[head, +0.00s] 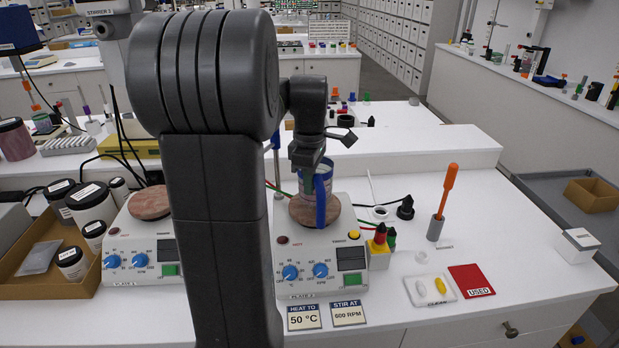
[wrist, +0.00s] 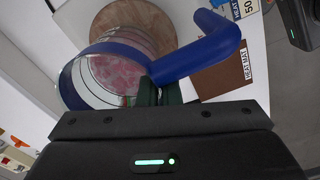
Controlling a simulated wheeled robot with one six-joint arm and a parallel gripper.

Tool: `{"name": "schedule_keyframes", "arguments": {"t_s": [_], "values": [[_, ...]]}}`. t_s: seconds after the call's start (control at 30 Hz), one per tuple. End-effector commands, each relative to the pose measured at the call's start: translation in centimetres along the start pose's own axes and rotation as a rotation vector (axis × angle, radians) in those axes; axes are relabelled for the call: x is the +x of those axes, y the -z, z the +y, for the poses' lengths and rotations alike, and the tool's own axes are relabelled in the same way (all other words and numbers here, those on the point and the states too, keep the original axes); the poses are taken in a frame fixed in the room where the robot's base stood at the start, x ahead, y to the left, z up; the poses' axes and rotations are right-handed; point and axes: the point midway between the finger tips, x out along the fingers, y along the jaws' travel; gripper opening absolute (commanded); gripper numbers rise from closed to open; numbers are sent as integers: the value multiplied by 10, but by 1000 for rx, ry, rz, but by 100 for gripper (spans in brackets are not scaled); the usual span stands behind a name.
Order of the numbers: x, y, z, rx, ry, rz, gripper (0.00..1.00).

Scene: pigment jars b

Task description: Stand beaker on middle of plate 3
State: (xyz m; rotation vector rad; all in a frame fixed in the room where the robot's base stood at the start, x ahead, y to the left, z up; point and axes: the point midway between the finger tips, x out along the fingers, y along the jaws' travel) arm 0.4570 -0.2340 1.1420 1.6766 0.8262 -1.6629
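The beaker (head: 329,187) is clear with a blue rim and a blue handle. In the wrist view the beaker (wrist: 82,80) shows its open mouth and reddish contents. My gripper (head: 308,170) is shut on it near the handle, its fingers (wrist: 158,93) beside the rim. The beaker is upright, over the round brown top (head: 338,213) of the right-hand hotplate; whether it touches the top cannot be told. The hotplate (head: 318,262) has two blue knobs; its plate number is too small to read surely. In the wrist view the brown top (wrist: 125,20) extends beyond the beaker.
Another hotplate (head: 142,245) stands to the left, behind my arm. An orange-handled tool stands in a holder (head: 436,227). A white tray (head: 430,289) and red mat (head: 471,281) lie in front right.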

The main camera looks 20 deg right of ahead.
Motion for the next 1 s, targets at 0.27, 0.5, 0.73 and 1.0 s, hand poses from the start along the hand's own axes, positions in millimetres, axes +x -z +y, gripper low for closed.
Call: {"name": "schedule_keyframes", "arguments": {"t_s": [0.27,0.5,0.73,1.0], "values": [[8,0,0,0,-1,0,0],[7,0,0,0,-1,0,0],[10,0,0,0,-1,0,0],[15,0,0,0,-1,0,0]]}}
